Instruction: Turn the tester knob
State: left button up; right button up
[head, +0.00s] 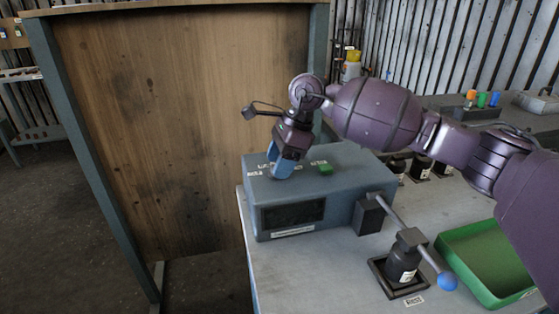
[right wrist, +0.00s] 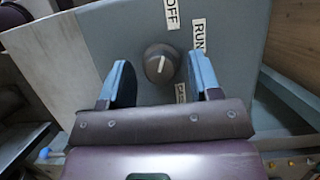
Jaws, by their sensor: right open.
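The tester (head: 345,196) is a blue-grey box with a dark display window, standing on the grey bench. In the right wrist view its dark round knob (right wrist: 160,63) carries a pale pointer line, nearly upright in the picture. Labels OFF (right wrist: 172,14) and RUN (right wrist: 200,38) and a partly hidden third label (right wrist: 181,93) surround it. My right gripper (head: 284,163) is over the tester's top, pointing down, and hides the knob in the head view. In the right wrist view its blue fingers (right wrist: 160,80) are open on either side of the knob, with gaps visible. My left gripper is not in view.
A green button (head: 326,169) is beside the gripper on the tester's top. A lever with a blue ball (head: 447,281), a black fixture (head: 402,265) and a green tray (head: 487,262) are to the right. A wooden panel (head: 180,130) stands behind left.

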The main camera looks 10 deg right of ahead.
jog(key=c, duration=0.9)
